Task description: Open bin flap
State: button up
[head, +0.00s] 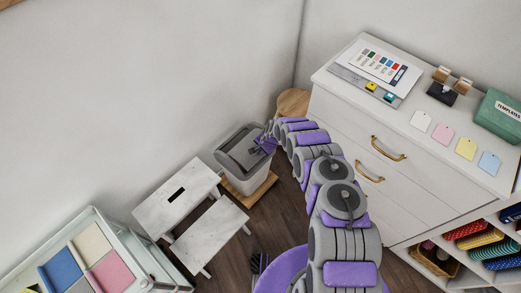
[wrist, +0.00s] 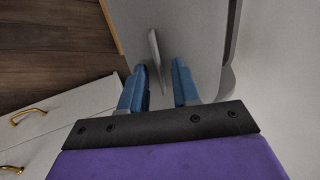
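The bin (head: 231,163) is a pale box with a darker grey lid, standing in the corner on a wooden base. Its flap (head: 240,153) is the dark grey panel in the lid and looks closed. My gripper (head: 266,144) is over the right side of the lid. In the wrist view, the grey flap surface (wrist: 187,28) fills the upper middle, with a thin raised tab (wrist: 154,52) on it. My gripper's blue fingers (wrist: 159,65) are apart, one to each side of the tab's near end, with gaps showing. I cannot tell if either touches the flap.
A white step stool (head: 207,233) stands left of the bin. A white drawer cabinet (head: 345,114) with brass handles stands to the right, near my arm. A round wooden top (head: 293,102) is behind the bin. A cart with fabric squares (head: 90,243) is at lower left.

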grip_shut()
dwell(0.3)
dwell(1.2)
